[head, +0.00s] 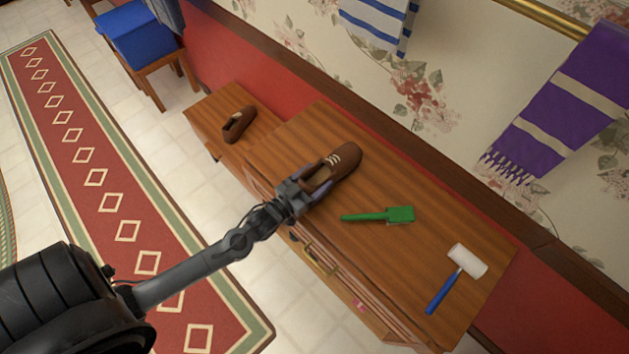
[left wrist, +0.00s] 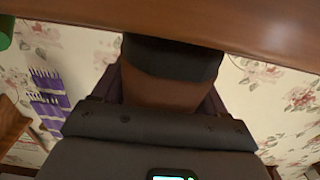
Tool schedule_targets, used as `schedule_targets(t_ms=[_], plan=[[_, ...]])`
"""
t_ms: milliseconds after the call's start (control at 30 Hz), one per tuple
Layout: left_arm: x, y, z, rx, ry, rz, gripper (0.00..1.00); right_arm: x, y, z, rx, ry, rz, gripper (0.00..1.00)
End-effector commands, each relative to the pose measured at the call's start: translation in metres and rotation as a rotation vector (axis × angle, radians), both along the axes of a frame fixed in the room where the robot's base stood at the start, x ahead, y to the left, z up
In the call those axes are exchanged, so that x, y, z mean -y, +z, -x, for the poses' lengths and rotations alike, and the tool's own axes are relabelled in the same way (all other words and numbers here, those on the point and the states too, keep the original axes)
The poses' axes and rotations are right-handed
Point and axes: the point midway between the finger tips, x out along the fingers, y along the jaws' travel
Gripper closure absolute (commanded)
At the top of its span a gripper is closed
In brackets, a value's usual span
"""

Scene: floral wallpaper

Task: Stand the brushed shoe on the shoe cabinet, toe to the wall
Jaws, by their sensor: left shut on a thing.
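A brown shoe (head: 341,163) with pale laces is at the wooden shoe cabinet (head: 410,253), its toe toward the wall side. My left gripper (head: 312,190) is shut on this shoe at its heel end. In the left wrist view, the shoe's brown heel (left wrist: 150,92) and dark sole fill the space between the fingers, close to the cabinet's wood (left wrist: 170,22). I cannot tell whether the sole touches the top. A second brown shoe (head: 239,124) stands on the lower wooden part at the left. My right gripper is not in view.
A green brush (head: 390,215) lies on the cabinet top right of the held shoe. A lint roller (head: 456,278) with a blue handle lies farther right. A purple scarf (head: 565,100) and a striped towel (head: 378,22) hang on the wall. A blue-seated chair (head: 142,40) stands at the upper left.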

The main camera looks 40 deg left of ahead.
Motion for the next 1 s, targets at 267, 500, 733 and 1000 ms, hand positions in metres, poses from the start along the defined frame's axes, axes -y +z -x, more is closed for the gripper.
schedule_targets(t_ms=[267,500,733,1000], plan=[[-0.0002,-0.0071,-0.0003,0.004,0.000,0.000,0.70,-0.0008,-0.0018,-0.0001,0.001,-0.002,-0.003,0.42],[0.0000,-0.0106,0.0002,0.000,0.000,0.000,0.20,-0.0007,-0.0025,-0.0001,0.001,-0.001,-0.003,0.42],[0.0000,-0.0105,0.0002,0.000,0.000,0.000,0.02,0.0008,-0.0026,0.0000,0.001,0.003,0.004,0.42],[0.0000,-0.0082,0.0022,0.000,0.000,0.000,0.02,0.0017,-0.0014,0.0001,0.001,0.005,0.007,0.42]])
